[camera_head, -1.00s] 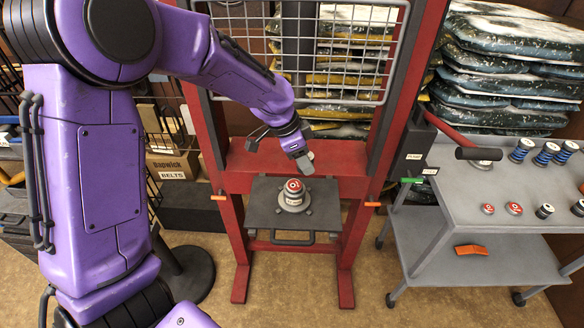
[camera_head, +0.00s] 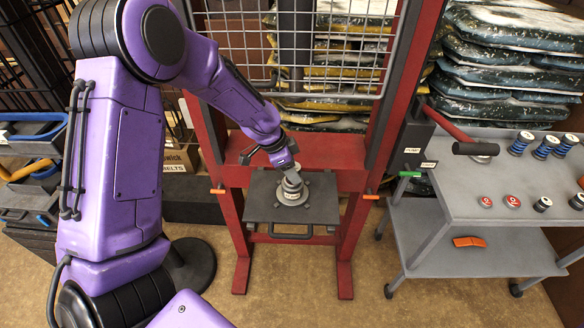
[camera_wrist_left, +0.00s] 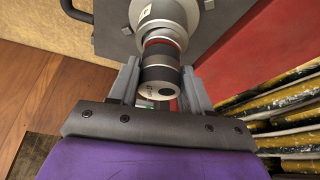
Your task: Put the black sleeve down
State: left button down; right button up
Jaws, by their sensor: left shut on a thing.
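My left gripper (camera_head: 291,172) is over the round grey fixture (camera_head: 292,193) on the press plate (camera_head: 258,211). In the left wrist view its fingers (camera_wrist_left: 160,85) stand on both sides of the black sleeve (camera_wrist_left: 160,75) and are shut on it. The sleeve is a short dark cylinder with a pale grey end face bearing a dark dot. It is in line with the fixture, and a narrow red band (camera_wrist_left: 160,42) shows between them. I cannot tell whether sleeve and red part touch. The gripper hides most of the stack in the head view. My right gripper is not in view.
A red press frame (camera_head: 235,240) with a wire mesh guard (camera_head: 300,45) surrounds the plate.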

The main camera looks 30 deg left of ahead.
pick_arm(q)
jog(key=c, duration=0.5)
grip_release()
jog(key=shift+f, duration=0.1)
jog(key=shift+b+v, duration=0.55)
jog(key=shift+v, duration=5.85)
jog(key=shift+w+d, duration=0.1)
jog(key=shift+w, duration=0.05)
